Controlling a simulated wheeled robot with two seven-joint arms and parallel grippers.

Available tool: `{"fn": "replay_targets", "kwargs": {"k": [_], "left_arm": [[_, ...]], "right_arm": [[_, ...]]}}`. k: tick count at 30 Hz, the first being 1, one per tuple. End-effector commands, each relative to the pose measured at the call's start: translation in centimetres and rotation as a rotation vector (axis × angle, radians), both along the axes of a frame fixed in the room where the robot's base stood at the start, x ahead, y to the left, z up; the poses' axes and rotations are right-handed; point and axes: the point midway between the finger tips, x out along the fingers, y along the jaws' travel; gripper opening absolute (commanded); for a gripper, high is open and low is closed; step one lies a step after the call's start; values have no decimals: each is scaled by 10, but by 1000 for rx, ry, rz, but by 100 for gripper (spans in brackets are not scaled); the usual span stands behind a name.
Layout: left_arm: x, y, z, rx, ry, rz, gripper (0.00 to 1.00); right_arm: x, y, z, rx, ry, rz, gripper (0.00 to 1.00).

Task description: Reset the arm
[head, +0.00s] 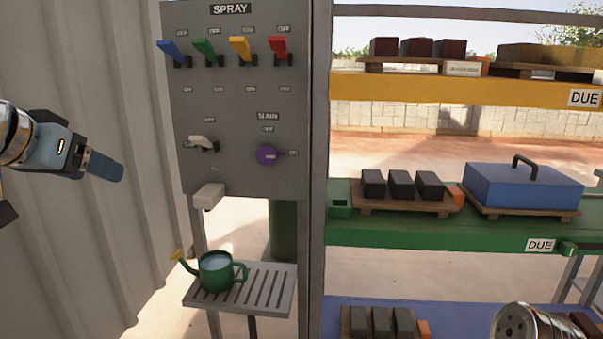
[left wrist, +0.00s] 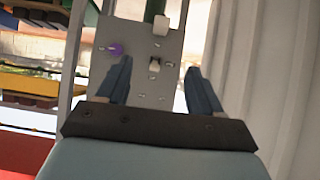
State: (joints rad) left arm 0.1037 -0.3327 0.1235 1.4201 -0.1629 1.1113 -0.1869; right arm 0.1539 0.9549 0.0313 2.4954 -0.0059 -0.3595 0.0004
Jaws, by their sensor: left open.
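My left gripper (head: 118,171) is at the left in the head view, in the air in front of the corrugated wall and left of the grey SPRAY panel (head: 235,110). It touches nothing. In the left wrist view its two blue-grey fingers (left wrist: 162,88) stand apart with nothing held between them; the panel (left wrist: 140,40) shows beyond them, turned upside down. My right gripper is not in view; only a metallic part of my right arm shows at the lower right of the head view.
The panel carries blue (head: 170,50), green (head: 205,48), yellow (head: 241,46) and red (head: 278,46) levers, a white lever (head: 202,142) and a purple knob (head: 266,155). A watering can (head: 215,272) stands below. Shelves at right hold dark blocks (head: 401,184) and a blue lidded box (head: 524,187).

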Motion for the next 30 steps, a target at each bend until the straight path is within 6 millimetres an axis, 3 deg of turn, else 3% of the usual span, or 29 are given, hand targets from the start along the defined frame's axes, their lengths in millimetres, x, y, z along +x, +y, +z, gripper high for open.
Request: {"fn": "replay_targets", "kwargs": {"k": [8,14,17,20,21,23,26,30], "left_arm": [[50,-13,-51,-26,62,-25,66],[99,-33,-123,-63,138,-51,66],[126,-50,-179,-91,197,-67,66],[149,-74,-256,-129,273,-84,66],[154,-84,-290,-147,306,-89,66],[157,-101,-341,-174,359,-93,66],[147,-129,-425,-217,446,-96,66],[106,-168,-534,-276,575,-88,66]], "right_arm": [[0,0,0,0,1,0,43],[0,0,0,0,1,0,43],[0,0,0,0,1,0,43],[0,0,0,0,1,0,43],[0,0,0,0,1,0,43],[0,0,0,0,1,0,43],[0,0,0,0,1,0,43],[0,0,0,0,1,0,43]]}}
